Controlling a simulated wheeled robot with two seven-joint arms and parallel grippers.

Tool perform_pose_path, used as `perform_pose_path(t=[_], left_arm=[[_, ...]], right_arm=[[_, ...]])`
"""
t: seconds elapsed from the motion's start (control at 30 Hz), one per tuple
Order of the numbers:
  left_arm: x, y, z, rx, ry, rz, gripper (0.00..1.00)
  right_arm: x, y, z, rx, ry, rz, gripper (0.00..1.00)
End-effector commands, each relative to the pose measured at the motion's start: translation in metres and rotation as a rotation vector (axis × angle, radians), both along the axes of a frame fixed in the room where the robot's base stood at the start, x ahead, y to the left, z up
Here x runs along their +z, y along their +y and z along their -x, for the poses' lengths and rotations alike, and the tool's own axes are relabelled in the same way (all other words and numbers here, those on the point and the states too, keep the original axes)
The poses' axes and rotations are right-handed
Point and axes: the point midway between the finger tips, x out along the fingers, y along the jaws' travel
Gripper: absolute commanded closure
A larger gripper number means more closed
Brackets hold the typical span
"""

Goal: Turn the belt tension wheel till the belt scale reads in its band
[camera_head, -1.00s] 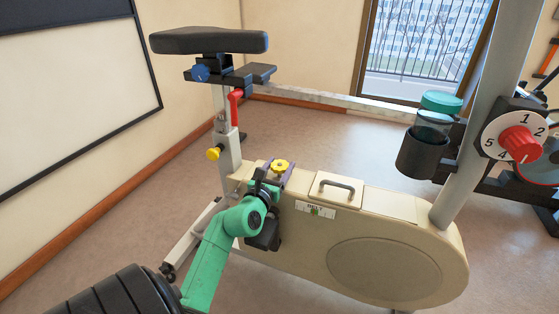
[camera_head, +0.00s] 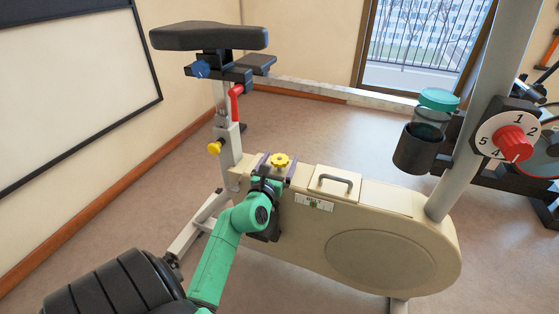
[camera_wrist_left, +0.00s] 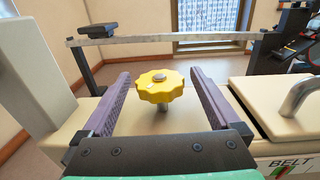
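The yellow lobed belt tension wheel (camera_head: 280,160) stands on a short stem on top of the beige bike housing. My left gripper (camera_head: 278,157) is open, with one purple finger on each side of the wheel. In the left wrist view the wheel (camera_wrist_left: 160,86) sits between the fingers, with a visible gap on both sides. The belt scale (camera_head: 314,203) is a small white label marked BELT on the housing side. In the left wrist view the scale (camera_wrist_left: 287,167) is cut off at the lower edge, and its reading is too small to tell. My right gripper is out of view.
A hatch with a grey handle (camera_head: 336,180) lies right of the wheel. The seat post with a red lever (camera_head: 235,102) and a yellow knob (camera_head: 214,148) rises at the left. A cup holder (camera_head: 414,150) and red numbered dial (camera_head: 514,142) are at the right.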

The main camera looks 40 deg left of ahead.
Motion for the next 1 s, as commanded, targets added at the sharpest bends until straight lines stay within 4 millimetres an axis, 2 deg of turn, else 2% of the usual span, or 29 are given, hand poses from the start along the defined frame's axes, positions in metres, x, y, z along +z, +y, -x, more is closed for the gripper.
perform_pose_path(t=[0.37, 0.47, 0.63, 0.8, 1.0], left_arm=[[0.001, -0.002, 0.006, 0.0, -0.002, -0.001, 0.04], [0.002, -0.008, 0.019, 0.001, -0.001, 0.001, 0.04], [0.001, -0.023, 0.058, 0.001, 0.003, 0.001, 0.04], [-0.001, -0.04, 0.099, -0.001, 0.004, -0.001, 0.04], [0.0, -0.053, 0.129, -0.001, 0.0, -0.001, 0.04]], right_arm=[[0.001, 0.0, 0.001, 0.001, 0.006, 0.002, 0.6], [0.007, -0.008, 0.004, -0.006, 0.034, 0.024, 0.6], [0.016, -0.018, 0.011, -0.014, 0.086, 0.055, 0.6], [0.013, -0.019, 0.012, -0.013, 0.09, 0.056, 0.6], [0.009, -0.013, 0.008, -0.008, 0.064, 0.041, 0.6]])
